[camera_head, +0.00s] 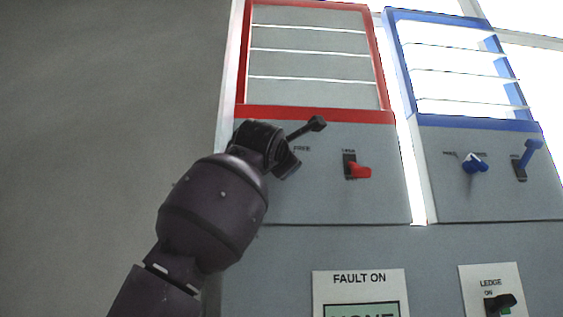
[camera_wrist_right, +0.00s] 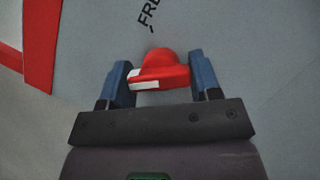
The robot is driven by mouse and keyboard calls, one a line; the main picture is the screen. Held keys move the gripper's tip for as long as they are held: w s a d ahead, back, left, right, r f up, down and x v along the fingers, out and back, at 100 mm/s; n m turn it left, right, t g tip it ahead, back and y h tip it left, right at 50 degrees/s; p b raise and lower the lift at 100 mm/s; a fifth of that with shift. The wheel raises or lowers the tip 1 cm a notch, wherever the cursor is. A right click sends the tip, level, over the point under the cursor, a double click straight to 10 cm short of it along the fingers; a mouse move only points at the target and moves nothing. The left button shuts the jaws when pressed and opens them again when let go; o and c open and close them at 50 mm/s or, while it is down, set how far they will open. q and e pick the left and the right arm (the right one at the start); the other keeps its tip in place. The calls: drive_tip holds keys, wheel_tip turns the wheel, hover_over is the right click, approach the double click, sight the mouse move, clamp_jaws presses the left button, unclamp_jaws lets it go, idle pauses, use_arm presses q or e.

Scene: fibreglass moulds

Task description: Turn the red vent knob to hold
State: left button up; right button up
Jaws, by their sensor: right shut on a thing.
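The red vent knob (camera_wrist_right: 160,72) shows in the right wrist view between the two blue finger pads of my right gripper (camera_wrist_right: 162,82), which is shut on it. The knob has a white marking on its lower left side. A partly cut "FREE" label (camera_wrist_right: 149,14) with a short tick is above it. The hold label is not visible. My left gripper is not in view.
Right of my gripper a red lever (camera_head: 358,171) sticks out of the same panel. A blue knob (camera_head: 474,163) and a blue lever (camera_head: 527,160) are on the blue-framed panel. Below are a "FAULT ON" sign (camera_head: 359,278) and a black ledge switch (camera_head: 500,303).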

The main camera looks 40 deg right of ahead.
drive_tip(key=shift+n+t, duration=0.3)
drive_tip(key=shift+n, duration=0.3)
drive_tip(key=o, duration=0.9)
